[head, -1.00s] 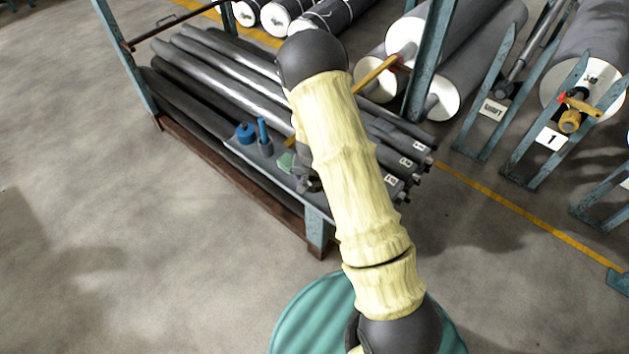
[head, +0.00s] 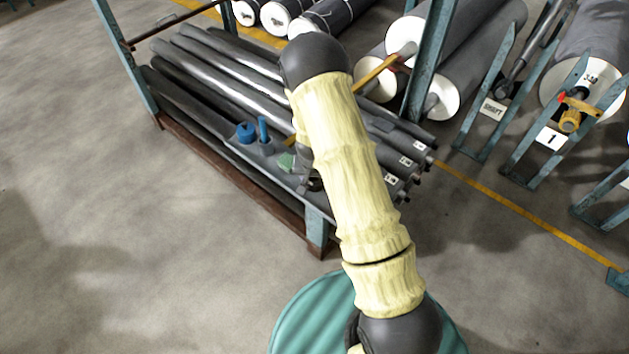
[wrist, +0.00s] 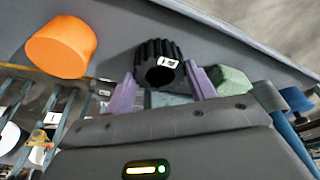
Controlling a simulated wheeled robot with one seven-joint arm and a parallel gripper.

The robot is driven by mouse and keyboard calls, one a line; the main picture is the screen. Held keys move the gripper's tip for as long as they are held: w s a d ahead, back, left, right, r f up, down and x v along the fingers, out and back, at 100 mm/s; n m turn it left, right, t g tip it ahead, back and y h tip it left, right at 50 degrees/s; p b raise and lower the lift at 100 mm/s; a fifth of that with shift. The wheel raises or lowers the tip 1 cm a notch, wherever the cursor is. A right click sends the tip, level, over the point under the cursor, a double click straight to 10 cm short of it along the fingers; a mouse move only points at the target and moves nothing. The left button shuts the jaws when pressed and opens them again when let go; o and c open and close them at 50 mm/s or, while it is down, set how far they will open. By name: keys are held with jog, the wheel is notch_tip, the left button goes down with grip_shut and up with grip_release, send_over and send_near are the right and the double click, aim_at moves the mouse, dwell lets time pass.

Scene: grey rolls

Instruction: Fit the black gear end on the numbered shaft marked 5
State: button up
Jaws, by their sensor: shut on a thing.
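The black gear end (wrist: 158,50) is a ribbed black cylinder with a round hole and a small white label, its marking unreadable. In the wrist view it sits between the two purple fingers of my gripper (wrist: 160,76), which is shut on it. In the head view my gripper (head: 314,181) is mostly hidden behind my arm, over the front of the rack shelf. The dark shafts (head: 235,88) lie side by side in the rack. Their right ends carry small white number labels (head: 405,161), too small to read. I cannot tell which is 5.
On the shelf edge (head: 222,145) are a blue round piece (head: 246,132), a blue upright tool (head: 263,131) and a green block (head: 286,162). The wrist view shows an orange cylinder (wrist: 62,46). A rack post (head: 317,232) stands in front. Large rolls (head: 480,50) lie at right.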

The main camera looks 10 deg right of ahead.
notch_tip(320, 180, up, 10)
dwell(0.6)
dwell(0.5)
